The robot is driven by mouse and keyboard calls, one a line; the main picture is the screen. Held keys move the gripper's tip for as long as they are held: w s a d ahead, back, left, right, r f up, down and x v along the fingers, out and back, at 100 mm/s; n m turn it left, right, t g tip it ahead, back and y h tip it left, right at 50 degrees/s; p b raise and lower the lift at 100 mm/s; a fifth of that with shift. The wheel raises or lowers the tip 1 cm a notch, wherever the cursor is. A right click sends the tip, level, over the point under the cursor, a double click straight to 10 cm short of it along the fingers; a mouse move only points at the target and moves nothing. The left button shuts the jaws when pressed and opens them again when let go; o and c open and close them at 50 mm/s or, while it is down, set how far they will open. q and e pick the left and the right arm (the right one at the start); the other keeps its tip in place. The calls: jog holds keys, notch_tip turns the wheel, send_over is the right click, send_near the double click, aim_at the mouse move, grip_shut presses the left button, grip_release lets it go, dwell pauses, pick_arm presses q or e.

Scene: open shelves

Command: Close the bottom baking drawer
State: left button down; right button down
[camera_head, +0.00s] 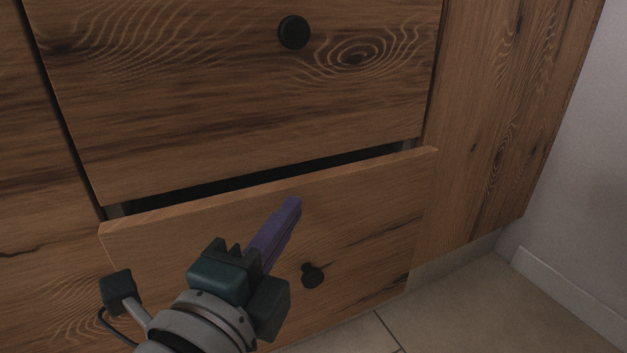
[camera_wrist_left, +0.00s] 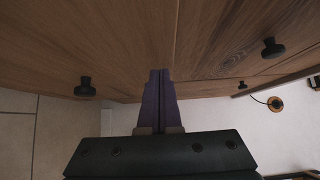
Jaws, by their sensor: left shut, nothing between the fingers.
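The bottom drawer (camera_head: 365,230) is wooden with a round black knob (camera_head: 312,275). It stands slightly open, with a dark gap above its front edge. My left gripper (camera_head: 294,203) is shut and empty, its purple fingers in front of the drawer front, up and left of the knob. In the left wrist view the shut fingers (camera_wrist_left: 159,75) point at the wood face, and a black knob (camera_wrist_left: 85,88) shows to the left. I cannot tell whether the fingertips touch the wood. The drawer's inside is hidden. My right gripper is not in view.
A closed upper drawer (camera_head: 250,100) with a black knob (camera_head: 294,32) sits above. A wooden side panel (camera_head: 490,130) and a pale wall (camera_head: 590,170) stand at the right. Tiled floor (camera_head: 450,310) is clear at the lower right.

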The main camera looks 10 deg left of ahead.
aim_at(263, 209)
pick_arm(q)
jog(key=shift+s+d, duration=0.15)
jog(key=shift+d, duration=0.05)
jog(key=w+a, duration=0.1)
jog(key=w, duration=0.1)
jog(key=w+a, duration=0.2)
jog(key=shift+s+d+f, duration=0.1)
jog(key=shift+s, duration=0.05)
